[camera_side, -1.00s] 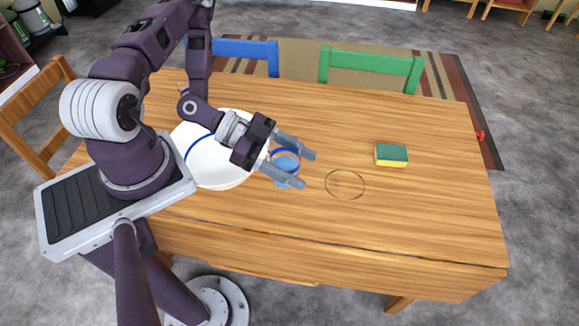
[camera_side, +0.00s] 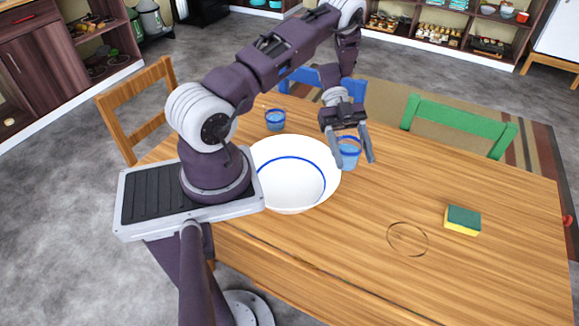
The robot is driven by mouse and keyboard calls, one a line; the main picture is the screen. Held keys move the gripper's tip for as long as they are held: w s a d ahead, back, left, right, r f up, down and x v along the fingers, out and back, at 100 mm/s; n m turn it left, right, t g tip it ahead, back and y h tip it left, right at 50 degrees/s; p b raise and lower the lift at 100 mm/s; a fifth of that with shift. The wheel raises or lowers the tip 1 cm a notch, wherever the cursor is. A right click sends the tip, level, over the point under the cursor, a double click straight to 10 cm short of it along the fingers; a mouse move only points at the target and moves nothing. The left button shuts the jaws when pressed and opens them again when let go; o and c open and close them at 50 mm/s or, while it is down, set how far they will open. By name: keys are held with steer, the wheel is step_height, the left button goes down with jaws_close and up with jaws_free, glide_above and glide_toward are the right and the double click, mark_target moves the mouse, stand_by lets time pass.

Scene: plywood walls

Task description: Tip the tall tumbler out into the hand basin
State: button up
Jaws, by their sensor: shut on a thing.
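A clear tumbler with a blue rim and blue contents (camera_side: 349,160) is between the fingers of my gripper (camera_side: 353,152), which is shut on it. The tumbler looks roughly upright, its sides partly hidden by the fingers. It shows at the back right rim of the basin, and I cannot tell exactly how high it is above the table. The hand basin (camera_side: 290,180) is a wide white bowl with a blue line inside, on the table just right of my base. I see nothing in it.
A second blue-rimmed tumbler (camera_side: 275,121) stands behind the basin. A green and yellow sponge (camera_side: 462,220) lies at the right, and a thin dark ring (camera_side: 407,239) marks the tabletop (camera_side: 350,235). Blue and green chairs (camera_side: 460,124) line the far edge.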

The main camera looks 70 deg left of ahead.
mark_target(340, 145)
steer(key=shift+s+a+m+g, duration=0.2)
steer(key=shift+a, duration=0.45)
steer(key=shift+s+a+m+g, duration=0.15)
steer(key=shift+a+m+g, duration=0.05)
steer(key=shift+a, duration=0.4)
steer(key=shift+s+a+r+m+t, duration=0.1)
steer(key=shift+s+r+m+t, duration=0.2)
steer(key=shift+s+m+t, duration=0.25)
steer(key=shift+s+a+r+m+t, duration=0.1)
steer(key=shift+s+r+m+t, duration=0.25)
steer(key=shift+m, duration=0.4)
steer(key=s+m+t+h, duration=0.1)
steer(key=m, duration=0.1)
steer(key=s+f+m+t, duration=0.1)
steer(key=m, duration=0.1)
steer(key=shift+s+a+m+h, duration=0.15)
steer(key=shift+m+h, duration=0.15)
steer(key=shift+h, duration=0.1)
steer(key=shift+f+m+t+h, duration=0.45)
steer(key=shift+m+t, duration=0.25)
steer(key=shift+m, duration=0.6)
